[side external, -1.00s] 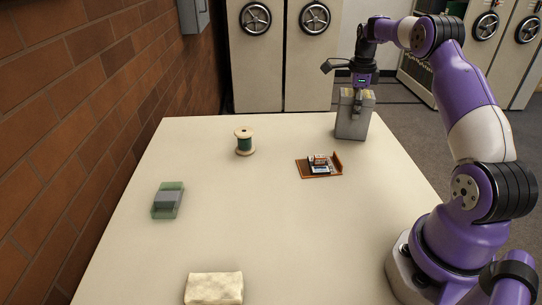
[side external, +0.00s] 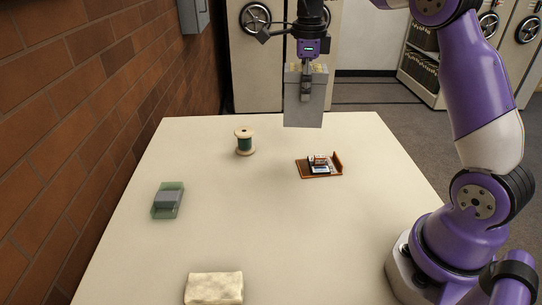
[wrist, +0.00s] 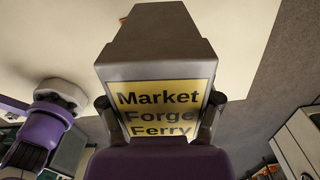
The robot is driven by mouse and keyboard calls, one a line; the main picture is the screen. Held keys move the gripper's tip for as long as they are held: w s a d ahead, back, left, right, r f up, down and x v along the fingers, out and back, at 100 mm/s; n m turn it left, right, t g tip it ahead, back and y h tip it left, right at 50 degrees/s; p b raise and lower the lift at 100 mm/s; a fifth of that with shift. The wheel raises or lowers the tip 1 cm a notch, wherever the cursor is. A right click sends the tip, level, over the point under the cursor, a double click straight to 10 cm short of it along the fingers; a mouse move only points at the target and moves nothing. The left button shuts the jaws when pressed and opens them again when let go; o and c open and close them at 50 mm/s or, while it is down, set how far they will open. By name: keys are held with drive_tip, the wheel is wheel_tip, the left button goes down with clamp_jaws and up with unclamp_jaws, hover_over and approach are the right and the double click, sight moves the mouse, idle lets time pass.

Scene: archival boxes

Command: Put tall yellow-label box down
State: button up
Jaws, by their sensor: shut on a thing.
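The tall grey box (side external: 303,108) hangs from my gripper (side external: 306,92) over the back part of the table in the side view. Its bottom looks raised off the tabletop. In the wrist view the box (wrist: 155,38) fills the middle, with a yellow label (wrist: 160,108) reading "Market Forge Ferry". My gripper (wrist: 160,115) is shut on it, one finger on each side. The lower part of the label is hidden by my gripper body.
On the table (side external: 250,225) are a green thread spool (side external: 244,142), a brown tray with small items (side external: 319,166), a green-and-grey block (side external: 167,200) and a cream block (side external: 214,288). The back right and the centre are clear. A brick wall (side external: 100,120) stands left.

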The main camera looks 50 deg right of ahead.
drive_tip(key=s+a+n, duration=0.3)
drive_tip(key=a, duration=1.2)
drive_tip(key=s+a+n, duration=0.3)
drive_tip(key=s+a, duration=0.1)
drive_tip(key=a, duration=1)
drive_tip(key=shift+w+d+f, duration=1.25)
drive_tip(key=shift+w+f, duration=0.1)
drive_tip(key=shift+f, duration=0.35)
drive_tip(key=shift+w+d+f, duration=1.3)
drive_tip(key=shift+w+f, duration=0.05)
drive_tip(key=shift+f, duration=0.35)
drive_tip(key=shift+w+d+f, duration=1.25)
drive_tip(key=shift+w+f, duration=0.1)
drive_tip(key=shift+f, duration=0.35)
drive_tip(key=shift+f, duration=0.1)
drive_tip(key=o, duration=1.4)
drive_tip(key=shift+o, duration=0.2)
